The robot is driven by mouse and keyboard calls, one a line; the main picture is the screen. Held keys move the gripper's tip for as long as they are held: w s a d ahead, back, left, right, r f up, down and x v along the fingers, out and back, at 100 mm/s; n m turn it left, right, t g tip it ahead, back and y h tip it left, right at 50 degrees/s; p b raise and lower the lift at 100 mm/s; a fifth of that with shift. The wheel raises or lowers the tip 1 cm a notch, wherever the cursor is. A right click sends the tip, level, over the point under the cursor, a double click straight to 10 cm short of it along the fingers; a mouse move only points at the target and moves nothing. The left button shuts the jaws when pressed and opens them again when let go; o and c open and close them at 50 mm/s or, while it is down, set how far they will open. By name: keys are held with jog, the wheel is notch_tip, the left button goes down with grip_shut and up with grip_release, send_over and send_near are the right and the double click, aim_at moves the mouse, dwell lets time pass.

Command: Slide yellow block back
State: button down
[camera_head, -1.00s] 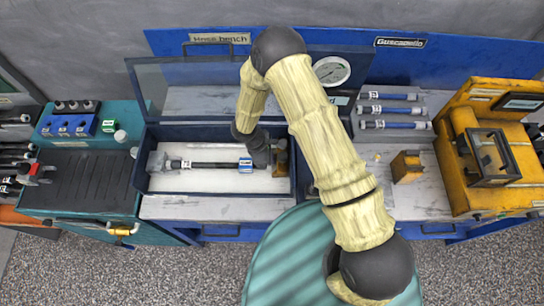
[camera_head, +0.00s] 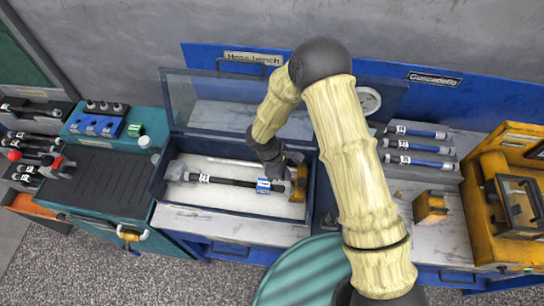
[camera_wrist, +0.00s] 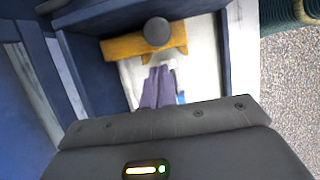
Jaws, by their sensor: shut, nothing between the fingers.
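A yellow block (camera_head: 299,186) stands inside the dark blue open-lidded box, at its right end. In the wrist view the yellow block (camera_wrist: 120,47) spans the upper middle, with a round grey knob (camera_wrist: 157,32) in front of part of it. My gripper (camera_head: 275,176) is down inside the box, just left of the block. In the wrist view its shut fingers (camera_wrist: 158,88) point at the block's middle, with nothing held. I cannot tell whether they touch it. A dark hose (camera_head: 232,181) with a blue-and-white band (camera_head: 264,186) lies left of the block.
Another yellow block (camera_head: 431,208) sits on the bench at right, near several blue hoses (camera_head: 412,148) and a yellow machine (camera_head: 497,190). A teal cabinet (camera_head: 105,180) stands left.

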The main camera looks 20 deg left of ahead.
jog(key=b+v, duration=0.2)
jog(key=v, duration=0.9)
jog(key=shift+a+r, duration=0.15)
jog(key=shift+a, duration=0.1)
jog(key=s+d+r+m+y, duration=0.1)
jog(key=d+r+m, duration=0.3)
jog(key=d, duration=0.5)
jog(key=s+d+r+m+t+y, duration=0.1)
jog(key=d+r+m, duration=0.3)
jog(key=d+m, duration=0.5)
jog(key=s+d+r+m+t+y, duration=0.1)
jog(key=d+r+m, duration=0.3)
jog(key=d, duration=0.6)
jog(key=s+m+y, duration=0.1)
jog(key=m, duration=0.1)
jog(key=shift+s+d+r+m, duration=0.2)
jog(key=shift+s+d+m, duration=0.1)
jog(key=shift+s+d, duration=0.1)
jog(key=shift+w, duration=0.1)
jog(key=shift+a, duration=0.15)
jog(key=shift+s, duration=0.2)
